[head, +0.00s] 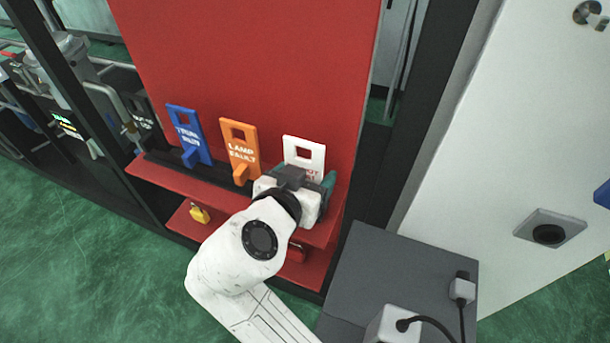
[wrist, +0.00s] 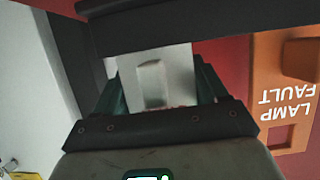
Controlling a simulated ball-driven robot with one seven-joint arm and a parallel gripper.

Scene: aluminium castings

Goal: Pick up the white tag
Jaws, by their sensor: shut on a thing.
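The white tag (head: 303,151) stands upright at the right end of a row of tags on the red board's ledge, with a square hole near its top and red lettering partly hidden. My gripper (head: 302,178) is at its lower part, coming from the front. In the wrist view the white tag (wrist: 162,80) lies between the two green fingers of my gripper (wrist: 160,88), and a raised grip piece on it shows. The gripper is shut on the tag. The tag's lower part is hidden by the gripper in the head view.
An orange LAMP FAULT tag (head: 241,150) stands close to the left, also in the wrist view (wrist: 290,90), and a blue tag (head: 189,134) beyond it. A yellow padlock (head: 199,213) is on the lower red shelf. A grey box (head: 385,280) stands at the lower right.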

